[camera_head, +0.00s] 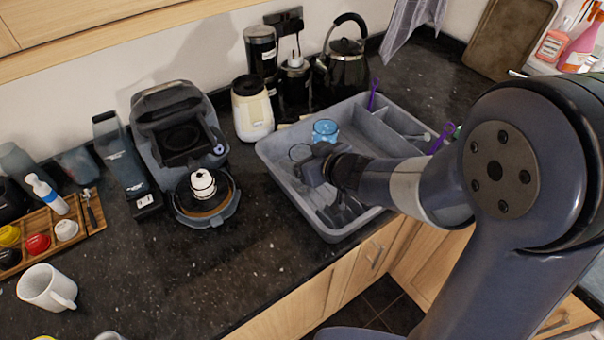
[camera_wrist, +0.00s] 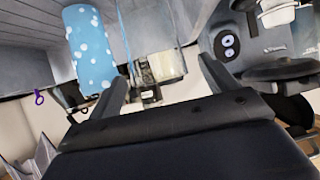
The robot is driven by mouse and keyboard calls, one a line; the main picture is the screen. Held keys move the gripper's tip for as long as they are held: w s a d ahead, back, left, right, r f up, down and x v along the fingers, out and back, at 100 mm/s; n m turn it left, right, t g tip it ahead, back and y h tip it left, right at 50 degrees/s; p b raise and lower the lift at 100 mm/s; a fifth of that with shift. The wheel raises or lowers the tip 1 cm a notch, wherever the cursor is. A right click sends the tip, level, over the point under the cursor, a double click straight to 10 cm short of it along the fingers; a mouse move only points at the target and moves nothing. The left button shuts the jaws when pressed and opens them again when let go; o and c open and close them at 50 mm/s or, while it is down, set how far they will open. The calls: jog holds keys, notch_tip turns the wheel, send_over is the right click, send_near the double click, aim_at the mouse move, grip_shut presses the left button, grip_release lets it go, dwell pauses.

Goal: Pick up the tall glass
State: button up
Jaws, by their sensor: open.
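A blue glass with white dots (camera_head: 325,131) stands in the grey divided tray (camera_head: 268,152). It looks tall in the wrist view (camera_wrist: 88,48), just left of the left finger and outside the jaws. A clear round rim, perhaps a second glass (camera_head: 299,152), shows beside it in the tray. My gripper (camera_head: 312,172) is low over the tray, in front of the blue glass. In the wrist view my gripper (camera_wrist: 163,78) has its two fingers spread with nothing held between them. My gripper hides part of the tray and the lower part of the blue glass.
Dark cutlery (camera_head: 345,208) lies at the tray's front. A black kettle (camera_head: 343,62), a cream canister (camera_head: 252,108) and dark jars stand behind. A coffee machine (camera_head: 180,135) is left of the tray. A white mug (camera_head: 47,288) is front left. The counter between is clear.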

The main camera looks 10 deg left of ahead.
jog(key=shift+x, duration=0.95)
jog(key=shift+c, duration=0.5)
jog(key=c, duration=1.4)
jog(key=shift+r, duration=0.1)
